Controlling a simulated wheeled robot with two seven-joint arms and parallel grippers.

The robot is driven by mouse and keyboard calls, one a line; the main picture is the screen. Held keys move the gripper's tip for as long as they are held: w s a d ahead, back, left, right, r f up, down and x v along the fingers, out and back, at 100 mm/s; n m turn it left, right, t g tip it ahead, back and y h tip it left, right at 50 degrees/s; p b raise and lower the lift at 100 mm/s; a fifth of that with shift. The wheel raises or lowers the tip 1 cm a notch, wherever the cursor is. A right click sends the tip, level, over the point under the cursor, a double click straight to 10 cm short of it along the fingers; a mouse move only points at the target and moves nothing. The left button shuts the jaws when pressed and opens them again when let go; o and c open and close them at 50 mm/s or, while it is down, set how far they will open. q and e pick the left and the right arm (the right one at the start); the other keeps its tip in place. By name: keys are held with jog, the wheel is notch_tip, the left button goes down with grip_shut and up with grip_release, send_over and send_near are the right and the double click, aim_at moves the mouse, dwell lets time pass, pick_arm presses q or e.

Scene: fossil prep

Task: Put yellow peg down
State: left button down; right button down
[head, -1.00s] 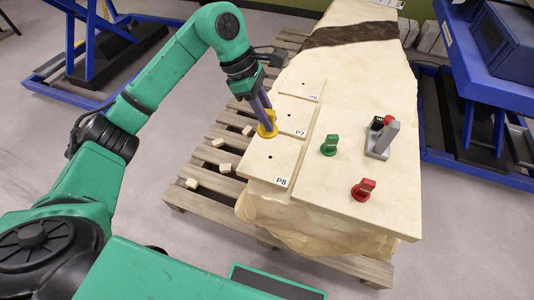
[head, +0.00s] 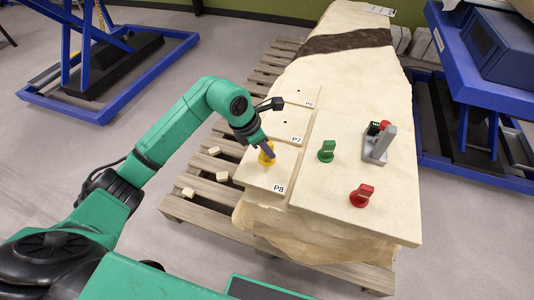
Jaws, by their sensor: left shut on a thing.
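The yellow peg (head: 266,159) is at the P8 plate (head: 262,180), over the middle of it. My left gripper (head: 268,151) is shut on the peg from above, its fingers hiding part of it. The plate's hole is hidden, and I cannot tell whether the peg sits in it or just above. My right gripper is not in view.
A green peg (head: 326,151) and a red peg (head: 362,195) stand on the pale block (head: 345,225). A grey stand (head: 380,145) with dark and red pieces is right of them. Small pale chunks (head: 188,192) lie on the pallet (head: 205,207).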

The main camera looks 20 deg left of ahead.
pick_arm(q)
notch_tip(320, 180, down, 3)
jog(key=shift+r, duration=0.2)
jog(key=shift+f, duration=0.15)
jog(key=c, duration=0.7)
grip_release()
jog(key=shift+c, duration=0.2)
jog(key=shift+a+r, duration=0.1)
jog(key=shift+r, duration=0.35)
jog(key=v, duration=1.1)
jog(key=shift+r, duration=0.15)
jog(key=shift+s, duration=0.15)
